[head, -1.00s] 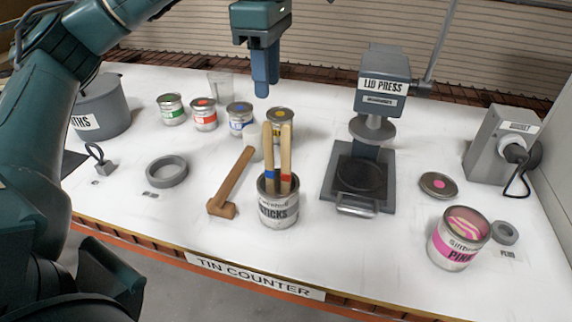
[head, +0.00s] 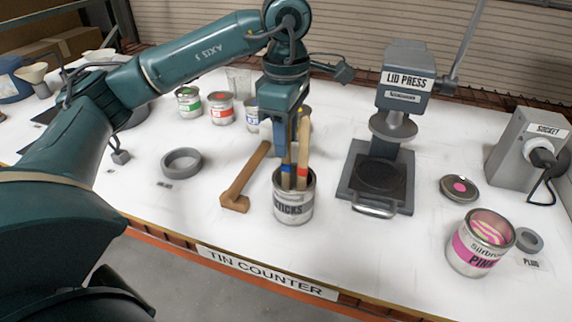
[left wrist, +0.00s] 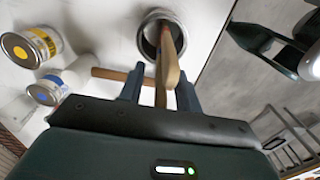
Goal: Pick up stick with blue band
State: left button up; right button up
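The sticks tin (head: 293,209) stands on the counter with two wooden sticks upright in it. The stick with the blue band (head: 286,177) is on the left, its top partly hidden by my gripper. The stick with the red band (head: 303,150) is beside it on the right. My left gripper (head: 284,150) is lowered over the tin, pointing down. In the left wrist view my left gripper (left wrist: 160,80) is open, with a stick between its fingers and gaps on both sides. My right gripper is not in view.
A wooden mallet (head: 243,183) lies just left of the tin, and a grey ring (head: 181,163) farther left. The lid press (head: 374,170) stands close on the right. Paint tins (head: 221,109) stand behind. A pink tin (head: 477,243) is at the right front.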

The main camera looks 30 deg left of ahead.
pick_arm(q)
jog(key=shift+f, duration=0.2)
grip_shut()
jog(key=shift+r, duration=0.15)
dwell(0.4)
